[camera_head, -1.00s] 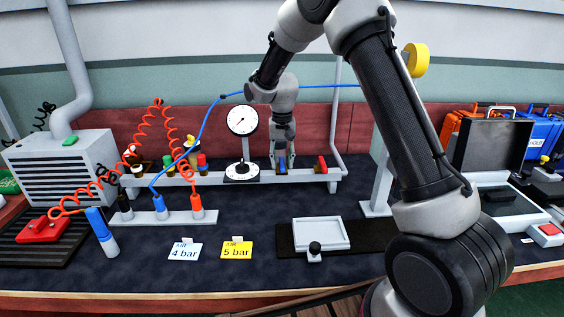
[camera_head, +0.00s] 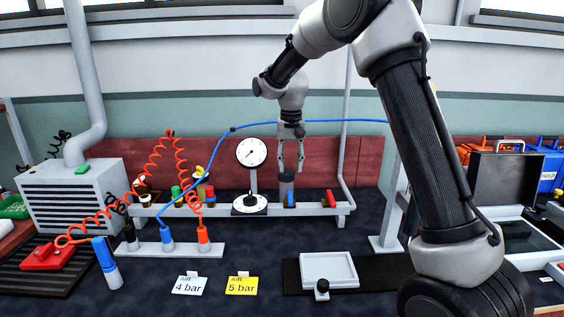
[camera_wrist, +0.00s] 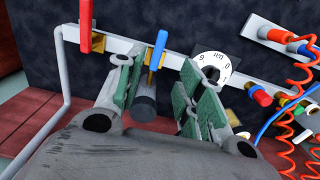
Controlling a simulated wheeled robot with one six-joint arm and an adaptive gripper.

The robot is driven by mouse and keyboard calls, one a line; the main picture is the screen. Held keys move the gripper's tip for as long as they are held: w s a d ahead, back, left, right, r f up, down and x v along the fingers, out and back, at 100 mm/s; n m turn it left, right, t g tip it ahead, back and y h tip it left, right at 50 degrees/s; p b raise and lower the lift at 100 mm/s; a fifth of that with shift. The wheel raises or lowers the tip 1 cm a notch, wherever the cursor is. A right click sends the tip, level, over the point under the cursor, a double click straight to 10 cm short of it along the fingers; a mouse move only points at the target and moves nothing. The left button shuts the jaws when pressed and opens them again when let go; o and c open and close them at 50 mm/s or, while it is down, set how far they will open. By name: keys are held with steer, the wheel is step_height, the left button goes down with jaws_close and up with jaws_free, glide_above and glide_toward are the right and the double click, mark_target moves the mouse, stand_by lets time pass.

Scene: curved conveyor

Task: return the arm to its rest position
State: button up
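My gripper (camera_head: 291,168) hangs pointing down above the white rail, over a dark grey cylinder (camera_head: 287,188) beside a small blue lever (camera_head: 291,199). Its two fingers are apart with nothing held between them. In the wrist view my gripper (camera_wrist: 165,90) shows open green-padded fingers. The dark cylinder (camera_wrist: 145,104) appears in the gap beyond them, next to the blue lever (camera_wrist: 157,50). In the head view my arm bends up and over from the lower right.
A white-dial gauge (camera_head: 251,152) stands just left of the gripper. A red lever (camera_head: 331,198) is to the right on the rail (camera_head: 240,211). A blue hose (camera_head: 340,121) arcs behind the arm. Red coiled hoses (camera_head: 155,165) are at left. A white tray (camera_head: 328,270) lies in front.

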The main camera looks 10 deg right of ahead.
steer(key=s+d+r+t, duration=0.1)
steer(key=s+d+r, duration=0.2)
steer(key=s, duration=0.9)
steer(key=s+d+r+n+t, duration=0.1)
steer(key=s+d+r+t, duration=0.1)
steer(key=s+d+r, duration=0.2)
steer(key=s+d+r+n+t, duration=0.1)
steer(key=s+d+r, duration=0.2)
steer(key=s+d, duration=0.5)
steer(key=s, duration=1.3)
steer(key=shift+r, duration=0.25)
steer(key=shift+d, duration=0.1)
